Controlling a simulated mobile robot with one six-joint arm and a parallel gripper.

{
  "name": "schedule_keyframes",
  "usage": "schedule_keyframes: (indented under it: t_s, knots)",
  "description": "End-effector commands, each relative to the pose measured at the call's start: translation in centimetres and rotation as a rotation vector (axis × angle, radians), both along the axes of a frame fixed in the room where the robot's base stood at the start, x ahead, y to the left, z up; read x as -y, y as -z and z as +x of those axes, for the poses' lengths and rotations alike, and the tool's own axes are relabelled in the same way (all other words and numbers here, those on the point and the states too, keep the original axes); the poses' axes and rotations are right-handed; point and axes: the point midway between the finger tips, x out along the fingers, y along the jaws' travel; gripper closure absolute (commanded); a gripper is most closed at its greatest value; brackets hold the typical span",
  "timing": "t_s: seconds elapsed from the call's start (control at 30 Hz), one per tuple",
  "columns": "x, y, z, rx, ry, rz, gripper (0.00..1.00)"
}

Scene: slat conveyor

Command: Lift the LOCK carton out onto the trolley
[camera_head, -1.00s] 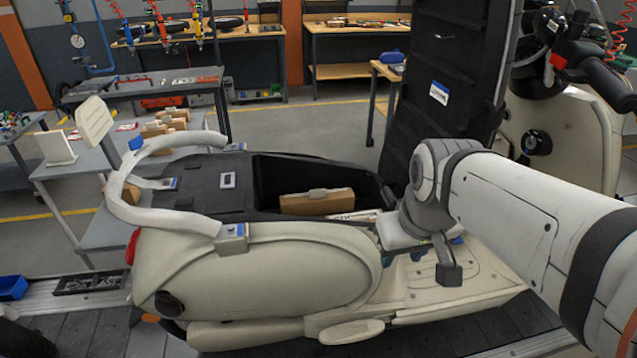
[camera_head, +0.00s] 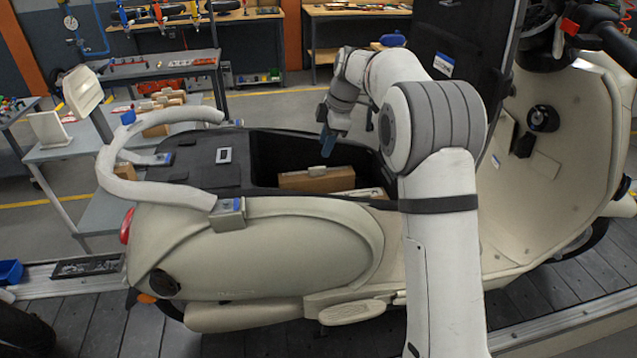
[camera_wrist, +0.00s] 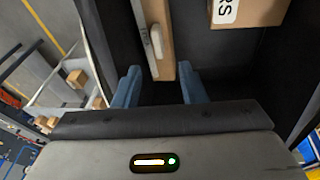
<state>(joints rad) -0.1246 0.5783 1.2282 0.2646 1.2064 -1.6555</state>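A brown carton (camera_head: 316,182) with a pale grip piece on top lies in the scooter's open under-seat bay (camera_head: 262,160). A second carton (camera_head: 362,193) with a white label lies beside it, partly hidden by the bay rim. In the wrist view the gripped-top carton (camera_wrist: 165,62) extends up from between my fingertips, and the other carton (camera_wrist: 262,12) shows label letters "RS". No LOCK label is readable. My gripper (camera_head: 328,142) is above the bay, its blue fingers apart around the near end of the first carton in the wrist view (camera_wrist: 158,75); contact is unclear. The grey trolley (camera_head: 70,147) stands left.
Several small cartons (camera_head: 160,122) and white mirror-like parts stand on the trolley. The raised dark seat lid (camera_head: 452,40) stands right of the bay. A curved cream grab rail (camera_head: 110,175) rises at the scooter's tail, between bay and trolley. Bay walls are close around the fingers.

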Motion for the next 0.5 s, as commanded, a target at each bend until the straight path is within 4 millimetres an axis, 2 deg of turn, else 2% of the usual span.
schedule_keyframes:
  t_s: [0.33, 0.5]
  knots:
    - [-1.0, 3.6, 0.7, 0.0, -0.016, 0.0, 0.62]
    - [-1.5, 6.1, 1.2, 0.0, -0.016, -0.001, 0.62]
